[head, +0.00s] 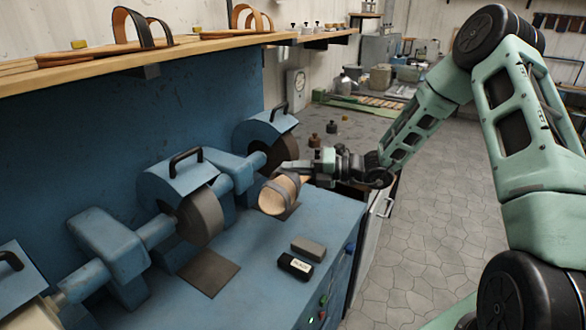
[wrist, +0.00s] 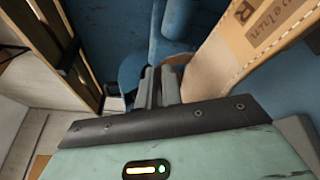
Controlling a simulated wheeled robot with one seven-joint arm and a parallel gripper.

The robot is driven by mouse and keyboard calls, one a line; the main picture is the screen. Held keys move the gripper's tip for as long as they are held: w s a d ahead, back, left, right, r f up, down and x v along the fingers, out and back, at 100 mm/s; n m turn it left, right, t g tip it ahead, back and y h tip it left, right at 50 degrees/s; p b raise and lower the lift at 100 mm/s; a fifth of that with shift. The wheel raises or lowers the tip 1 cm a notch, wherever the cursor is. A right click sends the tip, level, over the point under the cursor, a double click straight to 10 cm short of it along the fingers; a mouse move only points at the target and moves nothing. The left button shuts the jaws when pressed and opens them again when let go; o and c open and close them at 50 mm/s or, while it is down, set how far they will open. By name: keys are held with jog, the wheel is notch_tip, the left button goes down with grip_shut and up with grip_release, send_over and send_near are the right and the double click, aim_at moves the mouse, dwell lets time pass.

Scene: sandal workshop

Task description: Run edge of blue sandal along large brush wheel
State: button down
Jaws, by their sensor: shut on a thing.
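My gripper (head: 297,168) is shut on the blue sandal (head: 278,195), which has a tan sole and a grey-blue strap. In the head view the sandal hangs tilted just above the bench, in front of a dark brown wheel (head: 282,153) under a blue hood. In the wrist view the sandal's tan leather (wrist: 243,65) fills the upper right, with printed letters and a stitched edge, beside my gripper fingers (wrist: 160,82). A bigger-looking grey wheel (head: 203,217) stands nearer on the same machine. I cannot tell whether the sandal touches the brown wheel.
The blue bench (head: 250,305) carries a grey block (head: 308,248), a black box labelled BLACK (head: 294,266) and a dark mat (head: 208,272). Above, a wooden shelf (head: 110,62) holds sandals. Blue hoods and shafts crowd the left. Grey floor (head: 430,235) is open at right.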

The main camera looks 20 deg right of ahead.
jog(key=shift+w+d, duration=0.2)
jog(key=shift+d, duration=0.15)
jog(key=shift+w+d+p, duration=0.15)
jog(key=shift+d+p, duration=0.15)
jog(key=shift+p, duration=0.15)
jog(key=shift+w+d, duration=0.1)
jog(key=shift+d, duration=0.05)
dwell(0.7)
jog(key=shift+w+d+r+p, duration=0.1)
jog(key=shift+w+d+p, duration=0.2)
jog(key=shift+d+p, duration=0.25)
jog(key=shift+d, duration=0.2)
jog(key=shift+w+d, duration=0.2)
jog(key=shift+d, duration=0.15)
jog(key=shift+w+d, duration=0.15)
jog(key=shift+d, duration=0.1)
dwell(0.8)
jog(key=shift+w+d+p, duration=0.1)
jog(key=shift+d+p, duration=0.3)
jog(key=shift+w+d, duration=0.1)
jog(key=shift+d, duration=0.25)
